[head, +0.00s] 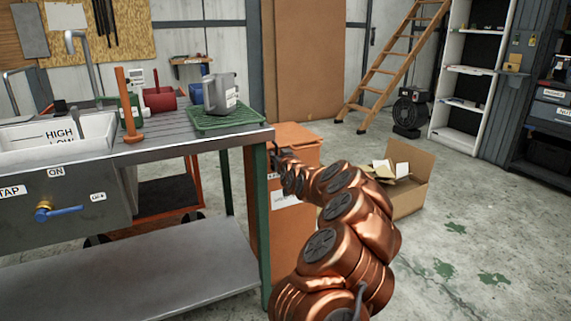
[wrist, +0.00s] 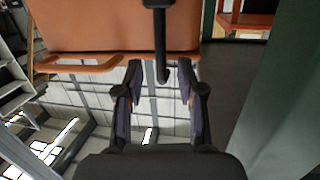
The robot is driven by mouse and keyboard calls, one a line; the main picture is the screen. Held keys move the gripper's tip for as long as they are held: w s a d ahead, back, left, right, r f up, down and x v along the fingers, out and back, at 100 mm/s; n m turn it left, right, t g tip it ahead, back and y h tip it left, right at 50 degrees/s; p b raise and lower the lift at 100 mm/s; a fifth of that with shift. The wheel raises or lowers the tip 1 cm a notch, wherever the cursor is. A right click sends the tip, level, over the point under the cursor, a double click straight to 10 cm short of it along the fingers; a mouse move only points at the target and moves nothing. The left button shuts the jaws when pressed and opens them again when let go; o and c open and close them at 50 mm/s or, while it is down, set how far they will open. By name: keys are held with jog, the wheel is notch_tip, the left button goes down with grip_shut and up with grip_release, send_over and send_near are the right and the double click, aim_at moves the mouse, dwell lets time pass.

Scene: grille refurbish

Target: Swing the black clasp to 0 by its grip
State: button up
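The black clasp (wrist: 160,40) shows in the wrist view as a dark bar running down the front of an orange bin (wrist: 90,25), with a hooked lower end. My gripper (wrist: 162,85) is open, with one finger on each side of that lower end. I see a gap on both sides of the bar; I cannot tell how deep it sits between the fingers. In the head view my gripper (head: 276,152) is small and dark at the bench corner, by the orange bin (head: 300,230). The clasp is not clear there, and no 0 mark is readable.
The steel workbench (head: 190,148) with its green leg (head: 258,215) stands close to the left of my arm. A grey jug (head: 220,95) stands on a green mat (head: 205,123) near its corner. A cardboard box (head: 410,190) lies behind my arm. Floor at right is clear.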

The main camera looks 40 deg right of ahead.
jog(key=v, duration=0.9)
dwell(0.4)
